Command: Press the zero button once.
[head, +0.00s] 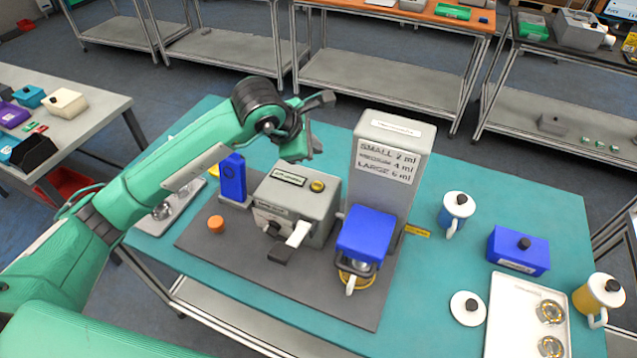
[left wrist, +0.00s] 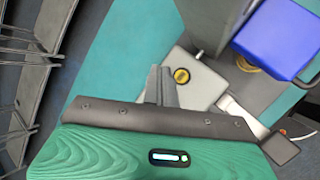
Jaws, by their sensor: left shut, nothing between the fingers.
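A grey boxy machine (head: 300,205) stands on the dark mat, with a small display, a white-handled lever in front and a round gold-yellow button (head: 317,186) on top. The label by the button is too small to read. In the left wrist view the button (left wrist: 181,76) lies just right of my fingertips. My left gripper (head: 316,146) is shut and empty, above and behind the machine, apart from the button. Its fingers (left wrist: 159,76) also show in the left wrist view. My right gripper is not in view.
A tall grey dispenser (head: 385,150) with a size list and a blue container (head: 363,236) stand right of the machine. A blue upright block (head: 232,180) and an orange disc (head: 216,224) are left. Mugs, a blue box (head: 519,251) and a white tray (head: 500,310) lie right.

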